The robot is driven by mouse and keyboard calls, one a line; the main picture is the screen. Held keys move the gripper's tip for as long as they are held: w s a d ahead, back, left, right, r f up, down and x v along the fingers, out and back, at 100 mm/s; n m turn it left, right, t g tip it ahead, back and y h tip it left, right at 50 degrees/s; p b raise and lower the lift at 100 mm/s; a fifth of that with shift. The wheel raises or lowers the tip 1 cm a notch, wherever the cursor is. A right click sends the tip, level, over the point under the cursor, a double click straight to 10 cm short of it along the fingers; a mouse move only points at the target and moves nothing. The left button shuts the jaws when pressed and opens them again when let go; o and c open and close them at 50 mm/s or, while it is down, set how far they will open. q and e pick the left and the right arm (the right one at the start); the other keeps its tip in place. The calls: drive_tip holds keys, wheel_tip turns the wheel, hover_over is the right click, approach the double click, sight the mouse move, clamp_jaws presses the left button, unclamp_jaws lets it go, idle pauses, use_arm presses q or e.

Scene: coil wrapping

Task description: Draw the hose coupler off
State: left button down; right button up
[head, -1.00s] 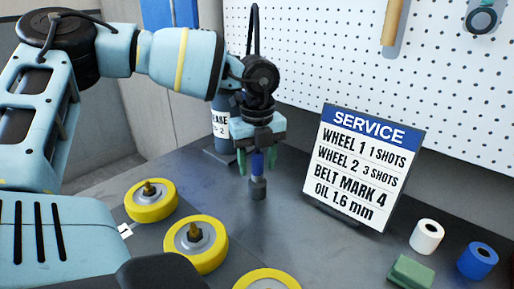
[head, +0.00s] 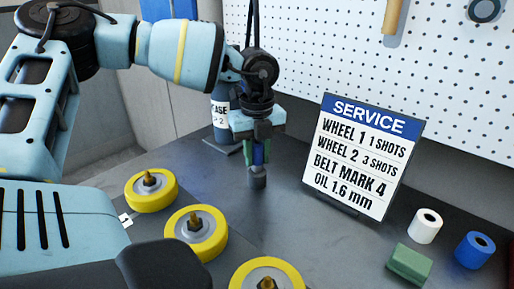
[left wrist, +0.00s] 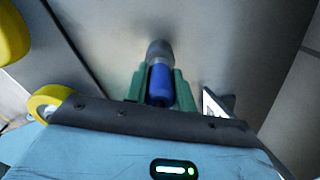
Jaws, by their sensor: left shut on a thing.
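The hose coupler (head: 257,178) is a small upright cylinder with a dark grey lower end and a blue body. My left gripper (head: 257,156) has its green fingers shut on the blue body from both sides. In the left wrist view the blue coupler body (left wrist: 160,86) lies between the green fingers, with its grey end beyond the fingertips. The coupler's upper part is hidden by the gripper. Three yellow wheels (head: 135,200) with grey hubs and brass fittings stand at the left and front. My right gripper is not in view.
A service sign (head: 362,155) stands right of the gripper. A grease container (head: 220,112) is behind it to the left. A white roll (head: 425,226), a blue roll (head: 474,250) and a green block (head: 409,263) lie at the right. The bench (head: 300,225) between is clear.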

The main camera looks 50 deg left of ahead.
use_arm(q)
drive_tip(key=shift+r, duration=0.2)
drive_tip(key=shift+r+p, duration=0.6)
drive_tip(key=shift+r, duration=1.3)
